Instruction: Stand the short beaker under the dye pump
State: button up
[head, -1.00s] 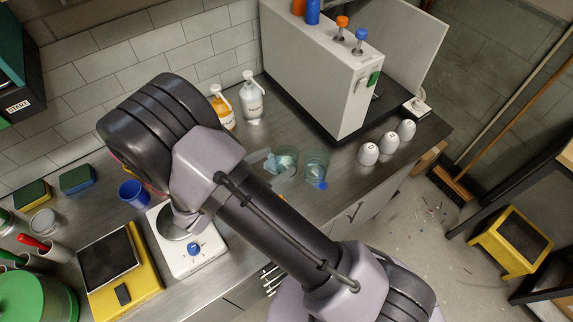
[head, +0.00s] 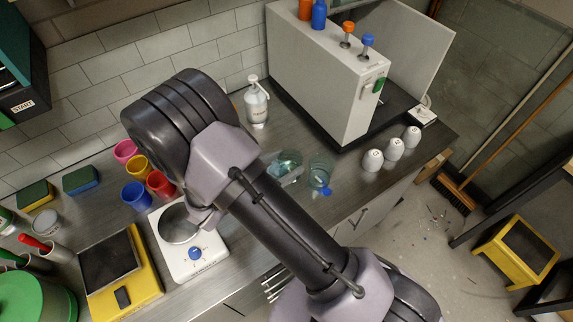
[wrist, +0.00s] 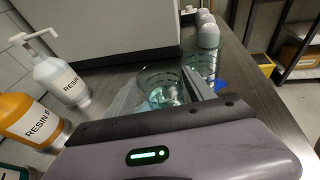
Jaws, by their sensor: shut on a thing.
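In the wrist view my gripper (wrist: 160,92) has its fingers on either side of a clear glass beaker (wrist: 164,78) with pale teal tint, and it is shut on it. In the head view this beaker (head: 290,159) stands upright on the bench, or very close to it, partly hidden by my arm. A second clear beaker (head: 319,170) stands just right of it, with a blue patch at its base; it also shows in the wrist view (wrist: 205,65). Which is shorter is hard to tell. I see no readable dye pump label.
A tall grey machine (head: 325,75) with orange and blue knobs stands behind the beakers. A white pump bottle (head: 257,105) and an orange one (wrist: 30,122) are labelled RESIN. Several white cups (head: 394,149) stand at right; coloured cups (head: 136,195) and a white scale (head: 190,250) are left.

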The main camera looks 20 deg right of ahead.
notch_tip(320, 180, up, 10)
jog(key=p, duration=0.3)
dwell(0.3)
jog(key=shift+f, duration=0.1)
dwell(2.8)
